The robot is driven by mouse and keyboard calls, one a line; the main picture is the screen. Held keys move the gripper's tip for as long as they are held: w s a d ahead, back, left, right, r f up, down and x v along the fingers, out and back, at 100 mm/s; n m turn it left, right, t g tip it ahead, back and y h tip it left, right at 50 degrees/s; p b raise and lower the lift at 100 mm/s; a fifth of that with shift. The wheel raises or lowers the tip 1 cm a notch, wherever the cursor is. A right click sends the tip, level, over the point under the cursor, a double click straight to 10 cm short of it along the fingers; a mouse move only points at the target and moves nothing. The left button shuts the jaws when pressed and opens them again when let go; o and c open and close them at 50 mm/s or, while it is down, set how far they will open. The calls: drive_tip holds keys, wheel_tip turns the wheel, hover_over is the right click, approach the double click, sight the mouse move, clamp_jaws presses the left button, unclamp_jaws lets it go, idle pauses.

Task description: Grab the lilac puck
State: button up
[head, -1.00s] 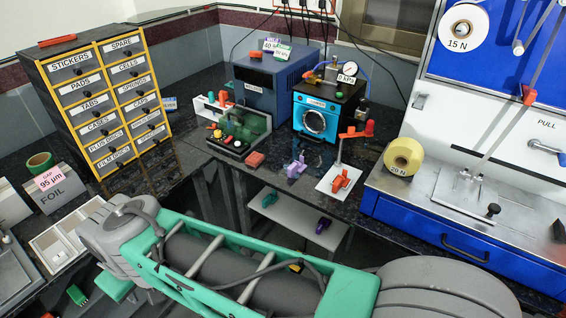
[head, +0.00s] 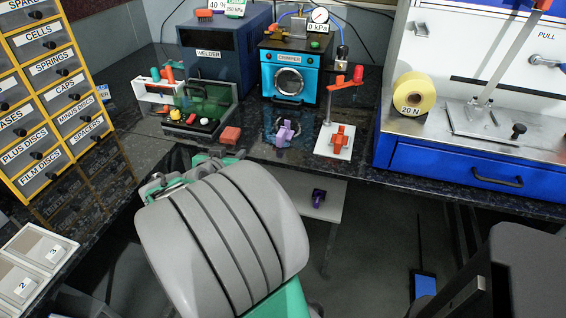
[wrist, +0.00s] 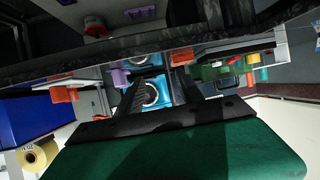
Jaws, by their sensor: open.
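The lilac puck (head: 284,134) stands near the front edge of the dark bench, in front of the blue crimper, in the head view. Its exact shape is hard to make out. In the wrist view a lilac shape (wrist: 119,77) shows just left of the fingers. My gripper (wrist: 161,82) is open and empty, its two dark fingers pointing towards the crimper front. The lilac shape is beside the fingers, not between them.
A red-orange block (head: 230,135) and a green fixture (head: 207,108) are left of the puck. A white plate with an orange part (head: 338,143) is right of it. The crimper (head: 290,77) stands behind. A darker purple item (head: 318,197) lies on the lower shelf.

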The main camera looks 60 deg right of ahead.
sight(278, 137)
drive_tip(key=s+d+h+b, duration=0.1)
drive_tip(key=s+d, duration=0.1)
drive_tip(key=d, duration=0.1)
drive_tip(key=s+d+f+m+g+h+b, duration=0.1)
drive_tip(key=s+d+h, duration=0.1)
drive_tip(key=s+d, duration=0.1)
drive_tip(key=s+d+f+m+g+h+b, duration=0.1)
drive_tip(key=s+d+h+b, duration=0.1)
drive_tip(key=s, duration=0.1)
drive_tip(key=shift+d+f, duration=0.2)
drive_tip(key=shift+d, duration=0.2)
drive_tip(key=d, duration=0.7)
drive_tip(key=shift+w+d+r+p, duration=0.25)
drive_tip(key=shift+w+d+p, duration=0.1)
drive_tip(key=shift+w+p, duration=0.05)
clamp_jaws()
